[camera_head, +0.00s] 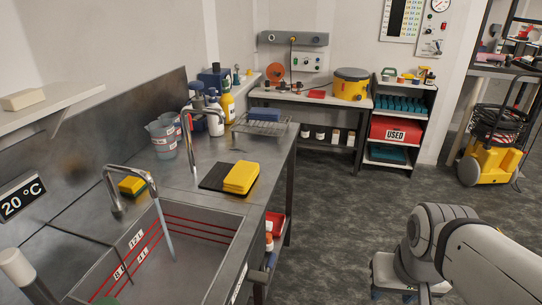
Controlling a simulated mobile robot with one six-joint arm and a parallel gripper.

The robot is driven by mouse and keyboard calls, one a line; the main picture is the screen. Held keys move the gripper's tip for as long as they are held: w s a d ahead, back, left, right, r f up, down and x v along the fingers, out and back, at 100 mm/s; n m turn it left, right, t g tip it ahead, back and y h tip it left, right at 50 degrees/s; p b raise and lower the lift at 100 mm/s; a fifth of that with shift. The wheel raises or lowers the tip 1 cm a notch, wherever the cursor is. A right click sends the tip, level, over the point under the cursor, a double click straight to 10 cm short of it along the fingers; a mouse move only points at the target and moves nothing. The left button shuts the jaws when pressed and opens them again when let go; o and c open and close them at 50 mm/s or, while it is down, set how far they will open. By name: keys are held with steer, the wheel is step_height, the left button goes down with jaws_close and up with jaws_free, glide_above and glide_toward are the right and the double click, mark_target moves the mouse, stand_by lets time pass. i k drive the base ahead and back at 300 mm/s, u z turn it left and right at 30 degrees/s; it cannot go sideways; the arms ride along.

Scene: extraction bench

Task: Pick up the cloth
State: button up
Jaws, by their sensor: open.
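A folded yellow cloth (241,178) lies in a stack on a dark mat (214,177) on the steel bench, right of the tall tap and behind the sink. Its top and near side show clearly, and nothing touches it from above. My arm (440,240) is at the lower right over the floor, well apart from the bench and the cloth. I cannot make out my gripper's fingers in this view.
The sink (165,262) with its curved tap (130,185) lies in front of the cloth. Grey jugs (162,140) and bottles (215,115) stand behind. A rack (262,125) is farther back. The floor (345,205) right of the bench is clear.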

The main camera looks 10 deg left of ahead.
mark_target(239, 180)
steer(key=z, duration=0.7)
steer(key=i, duration=3.1)
steer(key=u, duration=3.8)
